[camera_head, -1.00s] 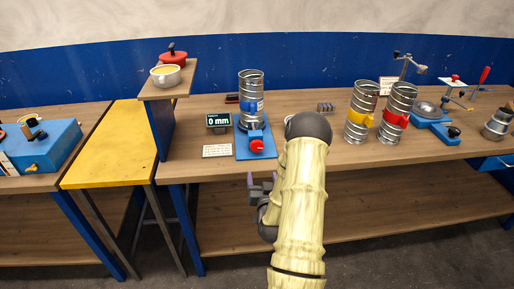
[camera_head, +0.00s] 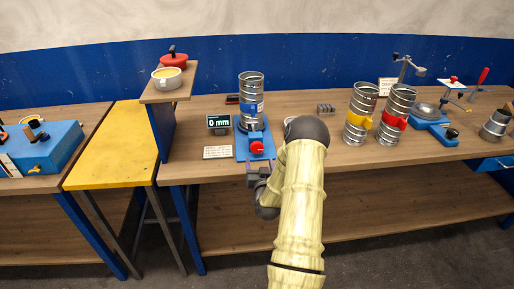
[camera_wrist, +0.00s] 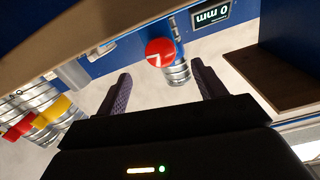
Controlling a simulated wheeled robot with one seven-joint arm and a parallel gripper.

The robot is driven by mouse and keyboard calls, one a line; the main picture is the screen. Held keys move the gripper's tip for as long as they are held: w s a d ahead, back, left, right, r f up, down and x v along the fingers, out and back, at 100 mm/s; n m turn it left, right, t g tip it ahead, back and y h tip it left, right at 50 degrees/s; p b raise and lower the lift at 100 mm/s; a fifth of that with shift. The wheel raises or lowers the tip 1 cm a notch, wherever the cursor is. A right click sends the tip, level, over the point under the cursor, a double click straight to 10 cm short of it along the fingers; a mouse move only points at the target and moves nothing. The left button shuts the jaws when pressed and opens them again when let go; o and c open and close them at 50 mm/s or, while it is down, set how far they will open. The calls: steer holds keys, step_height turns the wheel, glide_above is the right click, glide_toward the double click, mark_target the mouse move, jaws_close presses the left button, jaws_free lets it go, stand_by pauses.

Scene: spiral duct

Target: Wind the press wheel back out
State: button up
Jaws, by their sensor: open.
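The red press wheel (camera_head: 257,147) is on the front of the blue press base (camera_head: 242,149), on the bench. A spiral metal duct (camera_head: 251,86) with a blue band stands upright behind it. In the wrist view the wheel (camera_wrist: 160,52) shows a pale mark on its face. It appears between my two fingers, beyond their tips. My gripper (camera_head: 259,165) is open and empty, just in front of the wheel and apart from it. The small display (camera_head: 218,121) reads 0 mm; it also shows in the wrist view (camera_wrist: 211,14).
A white card (camera_head: 217,152) lies left of the press. A raised shelf (camera_head: 166,97) at left holds a yellow-filled cup and a red pot. Ducts with yellow (camera_head: 360,121) and red (camera_head: 394,122) bands stand to the right. My arm covers part of the bench.

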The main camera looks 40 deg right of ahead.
mark_target(257, 150)
steer(key=p+x, duration=0.1)
steer(key=x, duration=0.8)
steer(key=shift+w+p, duration=0.15)
steer(key=shift+p, duration=0.25)
steer(key=c, duration=1)
